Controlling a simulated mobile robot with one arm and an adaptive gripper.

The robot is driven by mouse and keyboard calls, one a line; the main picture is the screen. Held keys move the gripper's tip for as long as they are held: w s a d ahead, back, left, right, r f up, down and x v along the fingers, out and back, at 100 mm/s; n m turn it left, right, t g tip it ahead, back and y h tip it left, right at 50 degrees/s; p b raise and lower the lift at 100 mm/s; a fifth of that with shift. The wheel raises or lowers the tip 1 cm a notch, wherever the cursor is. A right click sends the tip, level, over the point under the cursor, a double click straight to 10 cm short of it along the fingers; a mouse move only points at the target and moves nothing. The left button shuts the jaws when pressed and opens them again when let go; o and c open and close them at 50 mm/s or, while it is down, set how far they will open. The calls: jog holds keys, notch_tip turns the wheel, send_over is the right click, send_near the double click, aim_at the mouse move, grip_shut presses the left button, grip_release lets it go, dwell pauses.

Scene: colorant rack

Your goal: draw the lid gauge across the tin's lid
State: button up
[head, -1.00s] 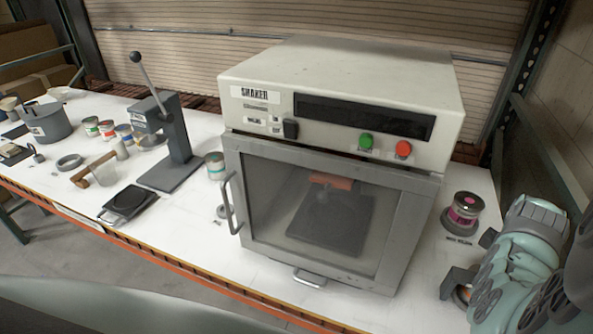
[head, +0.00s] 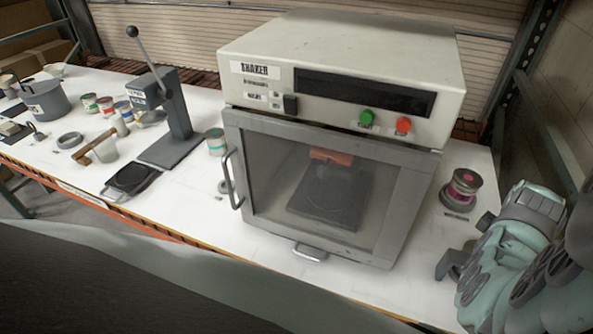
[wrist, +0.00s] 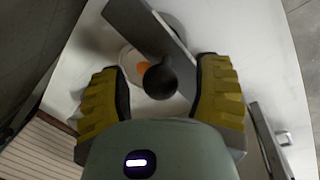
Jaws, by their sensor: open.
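In the wrist view a grey flat bar, which looks like the lid gauge (wrist: 150,28), lies across a pale round lid with an orange patch, apparently the tin (wrist: 131,58). A dark ball knob (wrist: 160,82) stands up in front of the bar. My gripper (wrist: 161,68) is open, with one yellow finger on each side of the knob and gaps between. Whether the bar touches the lid is hard to tell. In the head view my gripper (head: 452,264) is at the lower right, and my arm hides most of the gauge and tin.
The shaker cabinet (head: 340,130) fills the middle of the bench, door shut. A tin with a pink band (head: 463,188) stands right of it. A lever press (head: 172,115), a scale (head: 132,178) and several small tins are at left. A green upright (head: 550,130) bounds the right.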

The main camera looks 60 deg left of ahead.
jog(key=shift+s+a+r, duration=0.1)
jog(key=shift+s+r, duration=0.15)
jog(key=shift+r, duration=1)
jog(key=shift+s+d+r, duration=0.1)
jog(key=shift+s+r, duration=0.15)
jog(key=shift+r, duration=0.95)
jog(key=shift+s+a+r, duration=0.1)
jog(key=shift+s+r, duration=0.15)
jog(key=shift+r, duration=1)
